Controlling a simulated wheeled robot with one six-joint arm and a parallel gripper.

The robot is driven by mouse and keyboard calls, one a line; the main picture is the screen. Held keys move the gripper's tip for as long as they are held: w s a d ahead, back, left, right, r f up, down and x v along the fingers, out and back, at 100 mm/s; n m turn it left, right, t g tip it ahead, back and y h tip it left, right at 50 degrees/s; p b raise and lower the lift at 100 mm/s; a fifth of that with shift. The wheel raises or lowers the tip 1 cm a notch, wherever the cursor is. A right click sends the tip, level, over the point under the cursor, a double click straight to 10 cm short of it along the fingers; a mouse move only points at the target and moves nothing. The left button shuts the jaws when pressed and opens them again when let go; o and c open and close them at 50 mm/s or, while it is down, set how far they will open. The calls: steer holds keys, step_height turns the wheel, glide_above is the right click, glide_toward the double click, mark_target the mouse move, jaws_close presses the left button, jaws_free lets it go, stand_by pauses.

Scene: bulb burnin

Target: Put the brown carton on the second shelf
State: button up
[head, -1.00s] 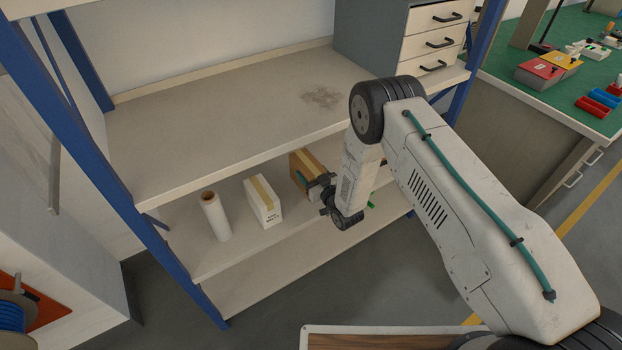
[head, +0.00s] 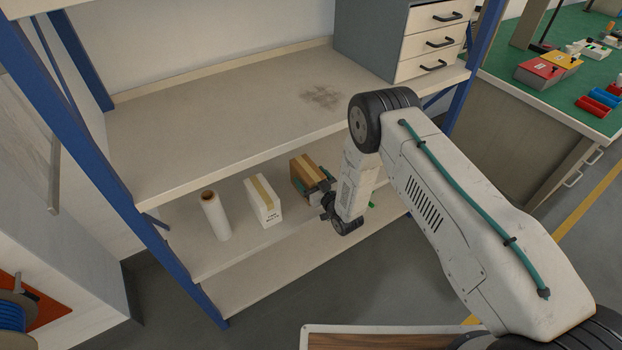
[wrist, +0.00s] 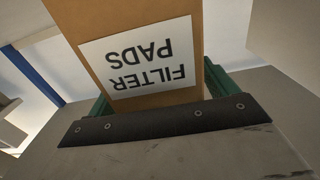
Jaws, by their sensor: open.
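The brown carton (head: 308,172) stands on the shelf board (head: 245,238) below the wide upper board, to the right of a white carton. In the wrist view the brown carton (wrist: 150,25) fills the upper middle, with a white label reading "FILTER PADS" upside down. My gripper (head: 322,190) is at the carton's near side. In the wrist view its green fingers (wrist: 160,88) show on both sides of the carton, open around it. Whether they touch it I cannot tell. My forearm hides part of the shelf to the right.
A white carton (head: 263,201) with a tape strip and a white roll (head: 215,216) stand to the left on the same board. The upper board (head: 220,120) overhangs them and is largely clear, with a drawer unit (head: 430,42) at its right end. A blue post (head: 130,215) bounds the left.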

steer(key=v, duration=1.1)
steer(key=shift+s+d, duration=0.25)
